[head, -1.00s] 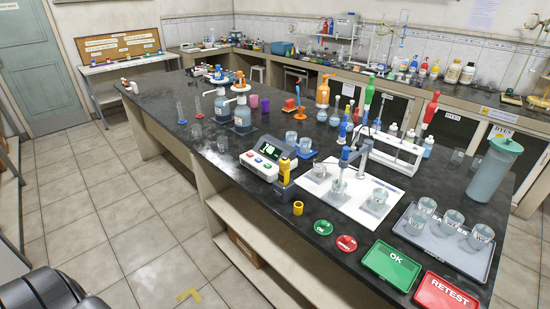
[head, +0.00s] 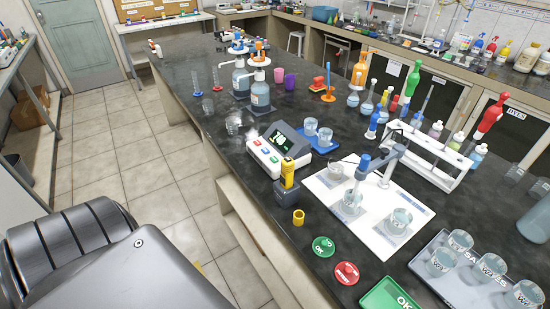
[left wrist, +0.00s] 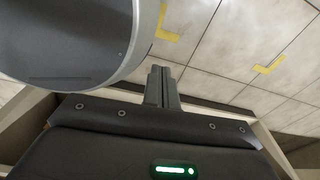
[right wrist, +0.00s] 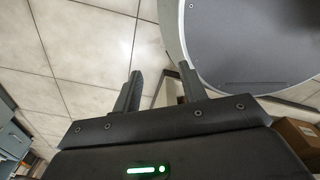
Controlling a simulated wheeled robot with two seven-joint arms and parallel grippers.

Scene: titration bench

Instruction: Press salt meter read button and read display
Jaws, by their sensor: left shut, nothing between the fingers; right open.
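The salt meter (head: 279,148) is a white box on the dark bench in the head view. It has a tilted dark screen (head: 284,138) with green-white marks too small to read. Red, green and blue buttons (head: 266,147) sit on its front panel. In the left wrist view my left gripper (left wrist: 162,72) is shut and empty, above the floor tiles. In the right wrist view my right gripper (right wrist: 160,82) is open and empty, also over the floor. Neither gripper shows in the head view.
A white sheet (head: 370,208) carries a stand and beakers. Green and red discs (head: 346,273), a green tray (head: 391,295) and a beaker tray (head: 460,280) lie nearer. The floor (head: 150,160) left of the bench is clear.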

